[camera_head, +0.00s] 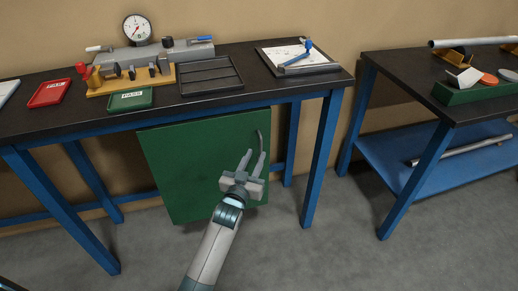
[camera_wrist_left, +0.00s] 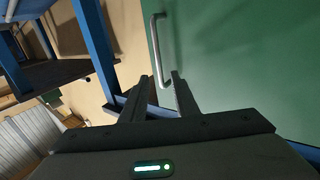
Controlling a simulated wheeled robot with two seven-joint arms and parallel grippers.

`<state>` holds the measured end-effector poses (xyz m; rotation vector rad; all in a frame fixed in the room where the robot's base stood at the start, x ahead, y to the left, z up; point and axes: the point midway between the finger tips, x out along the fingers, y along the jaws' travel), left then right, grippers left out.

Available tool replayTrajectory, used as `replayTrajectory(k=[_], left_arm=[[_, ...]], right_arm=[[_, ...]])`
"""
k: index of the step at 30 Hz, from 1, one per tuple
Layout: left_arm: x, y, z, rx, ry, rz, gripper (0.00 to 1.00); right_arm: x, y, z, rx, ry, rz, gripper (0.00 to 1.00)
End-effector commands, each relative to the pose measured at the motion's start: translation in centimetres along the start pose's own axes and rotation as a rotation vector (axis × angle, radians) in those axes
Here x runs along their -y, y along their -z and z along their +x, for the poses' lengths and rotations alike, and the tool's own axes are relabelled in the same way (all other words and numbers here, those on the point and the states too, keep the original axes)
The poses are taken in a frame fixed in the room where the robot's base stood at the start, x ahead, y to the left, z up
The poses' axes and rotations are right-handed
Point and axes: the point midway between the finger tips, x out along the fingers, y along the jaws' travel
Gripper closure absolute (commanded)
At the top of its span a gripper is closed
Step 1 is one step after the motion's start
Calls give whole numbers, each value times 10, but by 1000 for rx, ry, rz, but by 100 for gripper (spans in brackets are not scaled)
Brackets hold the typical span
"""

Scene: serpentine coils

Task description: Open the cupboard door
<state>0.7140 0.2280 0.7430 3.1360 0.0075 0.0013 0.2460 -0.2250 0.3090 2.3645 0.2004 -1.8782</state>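The green cupboard door (camera_head: 185,165) hangs under the left workbench and looks shut in the head view. Its grey bar handle (camera_head: 260,138) is near the door's upper right edge. My left gripper (camera_head: 255,154) is in front of the door, with its two fingers apart and pointing at the handle. In the left wrist view, the handle (camera_wrist_left: 155,48) stands out from the green door (camera_wrist_left: 240,60). The open fingertips (camera_wrist_left: 160,79) lie on either side of the handle's near end in the picture. I cannot tell whether they touch it. My right gripper is not in view.
The workbench (camera_head: 215,101) above the door carries a gauge fixture (camera_head: 137,28), trays and a clipboard (camera_head: 297,60). Its blue leg (camera_head: 321,160) stands right of the door. A second bench (camera_head: 410,67) with a blue lower shelf is at right. The grey floor (camera_head: 320,250) in front is clear.

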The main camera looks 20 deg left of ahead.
Motion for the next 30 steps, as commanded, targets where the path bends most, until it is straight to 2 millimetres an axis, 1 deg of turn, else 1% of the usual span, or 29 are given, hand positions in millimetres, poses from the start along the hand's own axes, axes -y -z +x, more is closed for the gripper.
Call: replayTrajectory(k=[1, 3, 6, 10, 15, 23, 24, 26, 27, 30], left_arm=[[0, 1, 10, -1, 0, 0, 72], [0, 0, 20, 0, 0, 1, 72], [0, 0, 33, 0, 0, 1, 72], [0, 0, 44, 0, 0, 1, 72], [0, 0, 50, 0, 0, 0, 72], [0, 0, 50, 1, 0, 0, 72], [0, 0, 50, 1, 0, 0, 82], [0, 0, 50, 1, 0, 0, 96], [0, 0, 50, 1, 0, 0, 100], [0, 0, 50, 1, 0, 0, 100]], right_arm=[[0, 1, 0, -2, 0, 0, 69], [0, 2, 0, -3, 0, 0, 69], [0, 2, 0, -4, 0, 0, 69], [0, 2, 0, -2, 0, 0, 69], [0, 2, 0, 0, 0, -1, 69], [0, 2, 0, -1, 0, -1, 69], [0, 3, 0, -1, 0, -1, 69], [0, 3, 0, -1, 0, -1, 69], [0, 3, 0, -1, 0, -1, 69], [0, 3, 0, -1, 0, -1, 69]])
